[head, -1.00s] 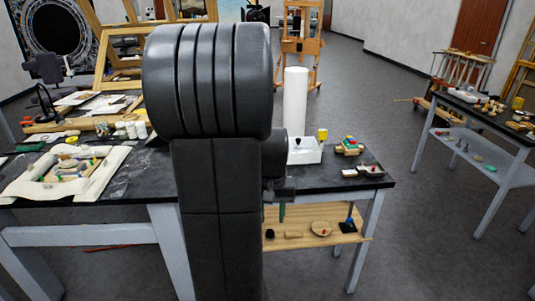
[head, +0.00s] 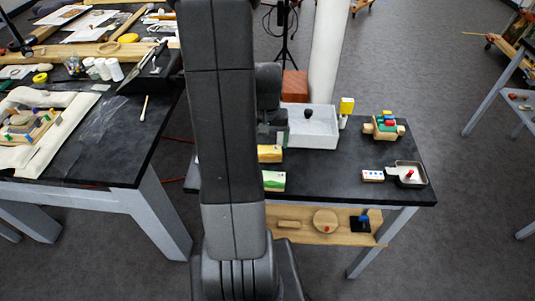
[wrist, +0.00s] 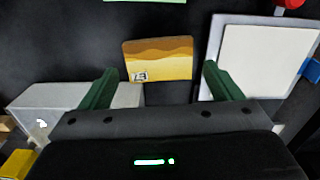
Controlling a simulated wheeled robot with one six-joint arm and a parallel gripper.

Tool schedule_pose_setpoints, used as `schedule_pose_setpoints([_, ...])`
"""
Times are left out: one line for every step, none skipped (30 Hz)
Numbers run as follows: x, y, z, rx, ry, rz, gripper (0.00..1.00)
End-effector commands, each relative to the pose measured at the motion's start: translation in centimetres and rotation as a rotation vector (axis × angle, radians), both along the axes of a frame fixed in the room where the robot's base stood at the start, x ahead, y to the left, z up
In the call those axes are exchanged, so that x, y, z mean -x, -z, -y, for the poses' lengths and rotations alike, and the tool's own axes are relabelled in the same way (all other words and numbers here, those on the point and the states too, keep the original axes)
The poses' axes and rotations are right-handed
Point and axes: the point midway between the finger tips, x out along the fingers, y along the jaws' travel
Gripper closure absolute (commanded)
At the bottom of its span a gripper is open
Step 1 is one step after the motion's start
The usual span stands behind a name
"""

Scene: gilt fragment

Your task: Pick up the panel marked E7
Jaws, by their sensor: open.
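A small panel with tan and brown wavy bands (wrist: 158,57) lies on the black tabletop in the wrist view. Its lower left corner bears a small pale label, too small to read surely. It also shows as an orange-yellow panel (head: 270,153) beside my arm in the head view. A green and white panel (head: 273,181) lies nearer to me; its edge shows at the top of the wrist view (wrist: 145,1). My gripper (wrist: 160,68) is open and empty, with one green finger on each side of the banded panel. In the head view my arm hides part of it.
A white tray (head: 312,130) with a dark knob stands close by; its side shows in the wrist view (wrist: 75,95). A pale square board (wrist: 268,62) lies right of the banded panel there. Coloured blocks (head: 384,127) and a small metal pan (head: 408,175) stand further right.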

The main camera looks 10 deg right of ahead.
Motion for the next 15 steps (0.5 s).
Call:
schedule_pose_setpoints([0.0, 0.5, 0.0, -0.001, 0.0, -0.005, 0.15])
schedule_pose_setpoints([0.0, 0.8, 0.1, -0.001, 0.0, -0.005, 0.15])
schedule_pose_setpoints([0.0, 1.3, 0.1, -0.001, 0.001, -0.006, 0.15])
schedule_pose_setpoints([-0.1, 1.7, 0.1, -0.001, 0.001, -0.006, 0.15])
schedule_pose_setpoints([-0.1, 2.0, 0.2, -0.001, 0.001, -0.006, 0.15])
schedule_pose_setpoints([-0.2, 2.5, 0.2, -0.001, 0.001, -0.007, 0.15])
schedule_pose_setpoints([-0.2, 2.9, 0.2, -0.001, 0.001, -0.006, 0.15])
schedule_pose_setpoints([-0.2, 3.3, 0.2, -0.001, 0.001, -0.006, 0.15])
schedule_pose_setpoints([-0.2, 3.7, 0.2, -0.001, 0.0, -0.005, 0.15])
schedule_pose_setpoints([-0.2, 3.9, 0.2, -0.001, 0.0, -0.004, 0.15])
schedule_pose_setpoints([-0.2, 4.2, 0.2, -0.001, 0.0, -0.004, 0.15])
schedule_pose_setpoints([-0.2, 4.4, 0.2, -0.001, 0.0, -0.004, 0.15])
schedule_pose_setpoints([-0.2, 4.5, 0.2, -0.001, 0.0, -0.003, 0.15])
schedule_pose_setpoints([-0.2, 4.6, 0.2, 0.0, 0.0, -0.002, 0.15])
schedule_pose_setpoints([-0.3, 4.6, 0.2, 0.0, 0.0, -0.001, 0.15])
